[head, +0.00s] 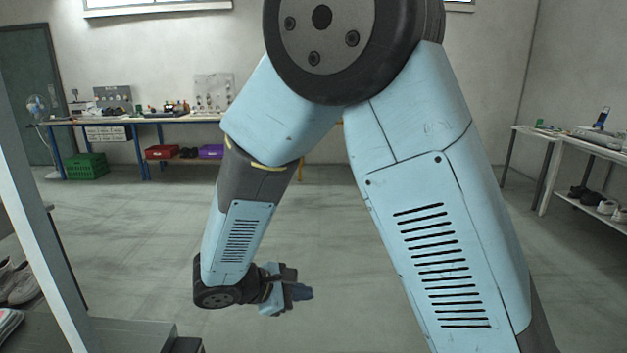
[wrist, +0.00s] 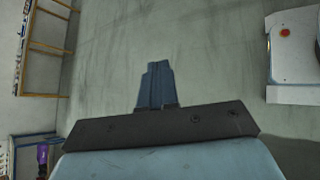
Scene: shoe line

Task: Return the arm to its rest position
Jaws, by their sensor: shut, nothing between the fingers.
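My arm is folded in front of the head camera, with the elbow high and the forearm hanging down to the left. My gripper (head: 303,292) is at the lower middle of the head view, above bare floor, and points to the right. In the wrist view my gripper (wrist: 157,68) shows its two dark blue fingers together, with nothing between them. It touches nothing in either view.
A long workbench (head: 135,120) stands at the back left, with a green crate (head: 86,167) under it. A white table (head: 575,140) with shoes below is at the right. Shoes (head: 17,283) lie on a rack at the left edge. The middle floor is clear.

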